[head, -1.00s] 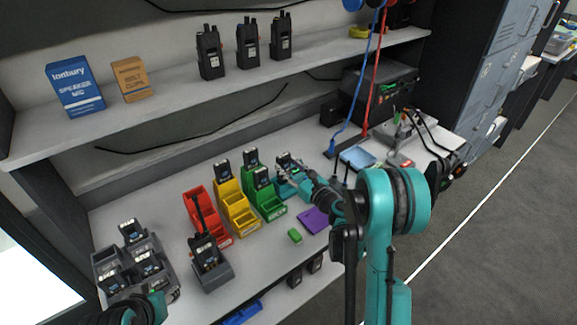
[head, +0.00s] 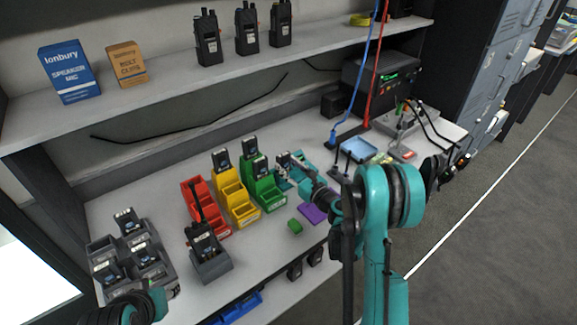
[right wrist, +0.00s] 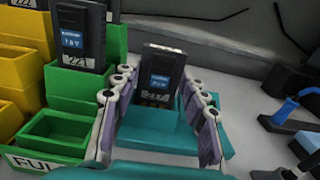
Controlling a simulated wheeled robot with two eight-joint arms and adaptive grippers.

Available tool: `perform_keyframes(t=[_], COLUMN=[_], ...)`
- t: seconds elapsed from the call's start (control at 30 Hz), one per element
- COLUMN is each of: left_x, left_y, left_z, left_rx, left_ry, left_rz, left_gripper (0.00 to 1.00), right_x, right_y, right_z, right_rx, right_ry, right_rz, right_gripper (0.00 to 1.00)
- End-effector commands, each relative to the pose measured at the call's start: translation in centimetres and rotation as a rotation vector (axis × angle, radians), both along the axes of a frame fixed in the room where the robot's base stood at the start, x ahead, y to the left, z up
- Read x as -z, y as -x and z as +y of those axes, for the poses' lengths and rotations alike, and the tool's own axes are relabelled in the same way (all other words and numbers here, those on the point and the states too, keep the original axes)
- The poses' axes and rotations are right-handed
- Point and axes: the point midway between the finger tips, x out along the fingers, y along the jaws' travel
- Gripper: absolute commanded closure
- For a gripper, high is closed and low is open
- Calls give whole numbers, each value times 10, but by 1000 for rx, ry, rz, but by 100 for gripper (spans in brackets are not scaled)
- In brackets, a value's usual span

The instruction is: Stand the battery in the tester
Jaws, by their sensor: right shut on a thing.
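A grey device with cables (head: 402,150) stands farther right; I cannot tell which item is the tester.
Red (head: 207,222), yellow (head: 240,210) and green (head: 268,198) bins stand left of the battery, some holding batteries. A purple pad (head: 312,213) and small green block (head: 295,226) lie in front. A grey charger (head: 164,265) is at far left. Cabled equipment is to the right.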

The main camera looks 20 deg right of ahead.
Motion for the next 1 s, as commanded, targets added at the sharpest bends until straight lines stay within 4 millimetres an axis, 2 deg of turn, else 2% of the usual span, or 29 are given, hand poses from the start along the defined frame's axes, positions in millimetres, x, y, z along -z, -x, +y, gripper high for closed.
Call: perform_keyframes(t=[0.67, 0.7, 0.77, 0.8, 1.0], left_x=[0, 0, 0, 0, 0], left_y=[0, 0, 0, 0, 0], left_z=[0, 0, 0, 0, 0], left_rx=[0, 0, 0, 0, 0], left_ry=[0, 0, 0, 0, 0], left_rz=[0, 0, 0, 0, 0], left_gripper=[60, 60, 60, 60, 60], right_x=[3, 3, 3, 3, 3], right_y=[0, 0, 0, 0, 0], right_z=[0, 0, 0, 0, 0], right_rx=[0, 0, 0, 0, 0], right_ry=[0, 0, 0, 0, 0], right_rz=[0, 0, 0, 0, 0], right_gripper=[93, 52, 36, 33, 33])
